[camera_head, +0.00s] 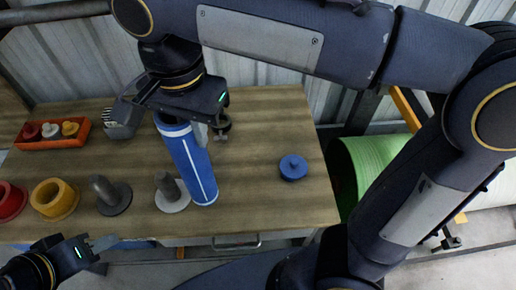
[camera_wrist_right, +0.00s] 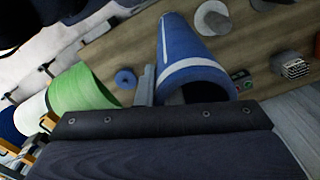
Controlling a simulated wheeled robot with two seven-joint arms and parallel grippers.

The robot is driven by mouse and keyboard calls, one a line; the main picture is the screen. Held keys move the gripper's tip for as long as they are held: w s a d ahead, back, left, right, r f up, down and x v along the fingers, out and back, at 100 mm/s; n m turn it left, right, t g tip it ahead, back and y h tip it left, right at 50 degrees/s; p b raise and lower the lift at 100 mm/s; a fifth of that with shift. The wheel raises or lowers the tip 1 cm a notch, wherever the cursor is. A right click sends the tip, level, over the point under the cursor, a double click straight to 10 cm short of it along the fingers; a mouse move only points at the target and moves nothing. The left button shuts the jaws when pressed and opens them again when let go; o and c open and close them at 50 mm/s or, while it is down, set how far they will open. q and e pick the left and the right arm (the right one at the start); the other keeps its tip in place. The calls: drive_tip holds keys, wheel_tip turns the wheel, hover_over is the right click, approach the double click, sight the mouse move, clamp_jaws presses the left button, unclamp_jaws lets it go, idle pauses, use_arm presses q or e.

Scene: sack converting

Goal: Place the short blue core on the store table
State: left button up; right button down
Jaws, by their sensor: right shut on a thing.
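A blue core (camera_head: 190,160) with white stripes is a hollow tube, held tilted over the wooden table (camera_head: 255,125). My right gripper (camera_head: 190,122) is shut on its upper end. In the right wrist view the core (camera_wrist_right: 185,45) shows its open end close to the gripper. I cannot tell whether its lower end touches the table. My left gripper (camera_head: 95,254) is at the lower left, in front of the table and away from the core; its finger opening is unclear.
A flat blue piece (camera_head: 293,168) lies on the table's right part, with bare wood around it. Grey posts on round bases (camera_head: 111,196), a yellow ring (camera_head: 54,200), a red ring (camera_head: 10,202) and an orange tray (camera_head: 53,135) stand left. A green roll (camera_head: 372,165) is right of the table.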

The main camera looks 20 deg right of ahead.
drive_tip(key=w+d+f, duration=0.3)
drive_tip(key=d+f, duration=0.2)
drive_tip(key=f, duration=0.1)
drive_tip(key=w+d+f, duration=0.3)
drive_tip(key=d+f, duration=0.3)
drive_tip(key=shift+w+d+f+p, duration=0.3)
drive_tip(key=shift+f, duration=0.15)
drive_tip(key=c, duration=1.6)
unclamp_jaws()
